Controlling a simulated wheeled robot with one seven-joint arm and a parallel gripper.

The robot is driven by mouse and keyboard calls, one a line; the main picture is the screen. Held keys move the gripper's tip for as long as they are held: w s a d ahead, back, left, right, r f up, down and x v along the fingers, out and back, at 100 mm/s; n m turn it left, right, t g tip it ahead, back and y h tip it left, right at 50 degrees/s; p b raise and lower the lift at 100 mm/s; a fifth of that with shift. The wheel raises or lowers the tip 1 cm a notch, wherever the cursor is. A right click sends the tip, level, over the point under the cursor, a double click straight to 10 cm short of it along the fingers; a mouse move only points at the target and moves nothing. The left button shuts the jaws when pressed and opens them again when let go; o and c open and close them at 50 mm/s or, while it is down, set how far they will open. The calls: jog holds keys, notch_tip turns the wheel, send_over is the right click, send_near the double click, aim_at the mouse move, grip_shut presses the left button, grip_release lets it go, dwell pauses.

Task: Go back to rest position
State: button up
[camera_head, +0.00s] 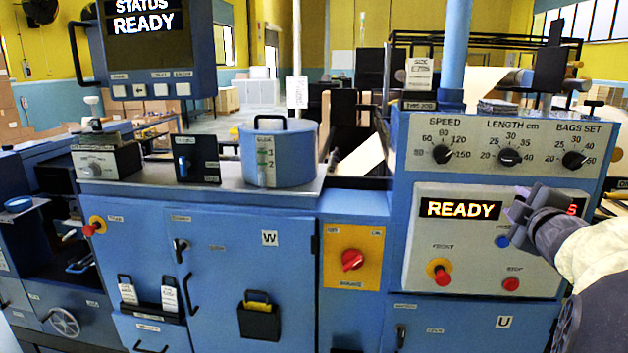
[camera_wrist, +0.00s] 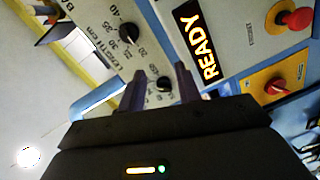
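My gripper (camera_head: 516,208) is at the right in the head view, in front of the right control panel (camera_head: 420,270). It covers part of the right-hand display and the area near the blue button (camera_head: 502,241). In the wrist view my gripper (camera_wrist: 160,70) shows two dark fingers standing apart, with nothing held between them. Through the gap I see the grey panel and a black knob (camera_wrist: 164,84). The orange READY display (camera_wrist: 196,45) lies just right of the fingers there. I cannot tell whether a finger touches the panel.
Three dials sit above the display (camera_head: 460,209), including the speed knob (camera_head: 442,154). A red-and-yellow stop button (camera_head: 439,271) and red button (camera_head: 511,284) are below. A yellow plate with a red switch (camera_head: 353,260) and a blue pot (camera_head: 278,152) stand further left.

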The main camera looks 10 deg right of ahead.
jog(key=a+f+m+g+y+p, duration=0.2)
jog(key=a+f+m+g+p, duration=0.35)
jog(key=a+f, duration=0.9)
jog(key=s+a+f+m+g+y, duration=0.1)
jog(key=s+a+f+m+g, duration=0.1)
jog(key=s+a+f+g, duration=0.2)
jog(key=s+a+f+m+g+y+p, duration=0.1)
jog(key=s+a+f+m+g+y, duration=0.1)
jog(key=s+a, duration=0.9)
notch_tip(320, 180, down, 4)
jog(key=shift+s+a+r+m+g+p, duration=0.3)
jog(key=shift+m+g, duration=0.45)
jog(key=shift+g, duration=0.3)
jog(key=shift+w, duration=0.1)
